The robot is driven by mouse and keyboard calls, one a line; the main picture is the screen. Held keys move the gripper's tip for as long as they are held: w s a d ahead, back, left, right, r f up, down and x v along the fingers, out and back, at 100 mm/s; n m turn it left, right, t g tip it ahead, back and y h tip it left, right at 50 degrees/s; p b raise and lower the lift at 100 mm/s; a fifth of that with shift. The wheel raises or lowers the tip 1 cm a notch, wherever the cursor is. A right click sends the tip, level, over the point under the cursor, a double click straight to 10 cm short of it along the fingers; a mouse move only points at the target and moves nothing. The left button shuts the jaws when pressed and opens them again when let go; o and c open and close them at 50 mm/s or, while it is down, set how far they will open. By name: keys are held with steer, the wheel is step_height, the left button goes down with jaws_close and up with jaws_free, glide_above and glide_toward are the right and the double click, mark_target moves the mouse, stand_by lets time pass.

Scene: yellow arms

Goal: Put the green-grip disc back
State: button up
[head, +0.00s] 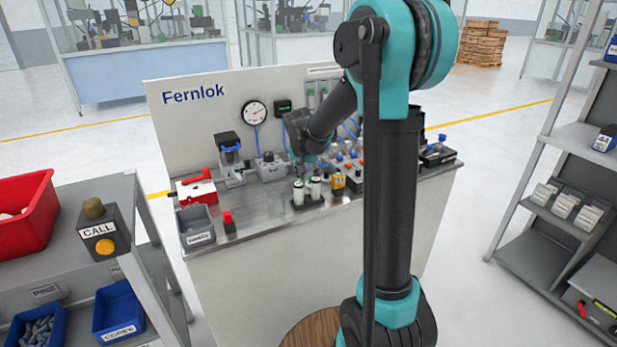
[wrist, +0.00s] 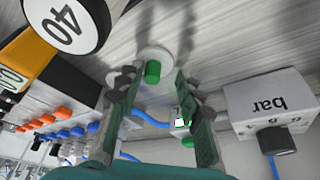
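The green-grip disc is a pale round disc (wrist: 155,58) with a short green grip (wrist: 152,72). In the wrist view it lies on the brushed metal worktop (wrist: 215,45). My gripper (wrist: 153,80) is open, with one finger on each side of the green grip and a visible gap to each. How far the fingertips are above the worktop is hard to tell. In the head view my gripper (head: 301,160) is low over the bench; the disc cannot be made out there. Two white cylinders with green tops (head: 298,190) stand in a black holder near it.
A grey box marked "bar" (wrist: 265,105) with a dark knob is right in the wrist view. A round black-rimmed "40" face (wrist: 65,22) and a yellow-orange body (wrist: 30,55) are close at left. Orange and blue knobs (wrist: 62,113) line up below them.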

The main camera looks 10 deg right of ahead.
steer(key=v, duration=1.2)
